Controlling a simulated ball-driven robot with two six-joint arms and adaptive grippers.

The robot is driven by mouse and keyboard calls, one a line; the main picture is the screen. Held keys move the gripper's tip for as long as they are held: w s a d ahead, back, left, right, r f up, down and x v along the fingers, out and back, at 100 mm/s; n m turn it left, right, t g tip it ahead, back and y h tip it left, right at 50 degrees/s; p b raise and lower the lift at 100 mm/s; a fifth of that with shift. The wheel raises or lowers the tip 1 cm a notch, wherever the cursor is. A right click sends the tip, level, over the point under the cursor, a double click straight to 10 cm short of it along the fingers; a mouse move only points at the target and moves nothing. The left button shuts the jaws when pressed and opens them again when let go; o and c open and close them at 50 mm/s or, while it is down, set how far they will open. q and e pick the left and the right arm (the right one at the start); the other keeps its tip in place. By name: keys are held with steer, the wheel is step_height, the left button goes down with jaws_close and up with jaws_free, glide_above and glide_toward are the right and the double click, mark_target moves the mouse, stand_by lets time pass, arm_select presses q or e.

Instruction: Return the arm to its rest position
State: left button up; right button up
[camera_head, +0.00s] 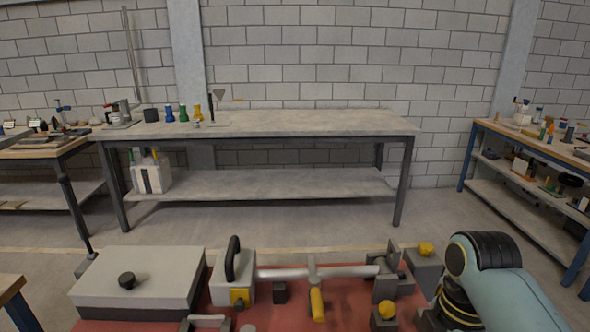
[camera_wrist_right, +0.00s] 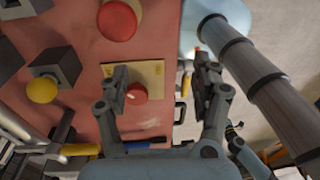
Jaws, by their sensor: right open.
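In the right wrist view, my right gripper (camera_wrist_right: 162,76) is open, with its two fingers apart and nothing held between them. Its left finger overlaps a tan plate with a red knob (camera_wrist_right: 137,93) in the picture; I cannot tell whether they touch. The plate is on a red surface (camera_wrist_right: 80,98). The right finger shows near the edge of that surface. In the head view, my right arm (camera_head: 505,285) shows at the lower right, bent, with its gripper out of frame. My left gripper is in neither view.
A larger red knob (camera_wrist_right: 119,19) and a yellow ball knob (camera_wrist_right: 42,90) are near the gripper. In the head view, a grey block (camera_head: 145,275) and a silver bar (camera_head: 330,271) stand on the red surface. Open floor lies before the long workbench (camera_head: 270,124).

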steer(key=s+d+r+m+t+h, duration=0.1)
steer(key=s+d+r+m+t, duration=0.15)
steer(key=s+r+m, duration=0.45)
steer(key=s+d+r+m+t+h, duration=0.1)
steer(key=s+d+r+m+t, duration=0.15)
steer(key=s+m, duration=0.75)
step_height(320, 180, down, 37)
steer(key=d+m+g+b, duration=0.1)
steer(key=d+g+b, duration=0.15)
steer(key=b, duration=0.85)
steer(key=s+f+b, duration=0.4)
steer(key=s+f, duration=0.5)
steer(key=f, duration=0.3)
steer(key=s+d+f+b, duration=0.1)
steer(key=s+f+b, duration=0.3)
steer(key=s+f, duration=0.6)
step_height(320, 180, down, 2)
steer(key=shift+d+f+y, duration=0.1)
steer(key=shift+d+y, duration=0.1)
steer(key=shift+y, duration=0.1)
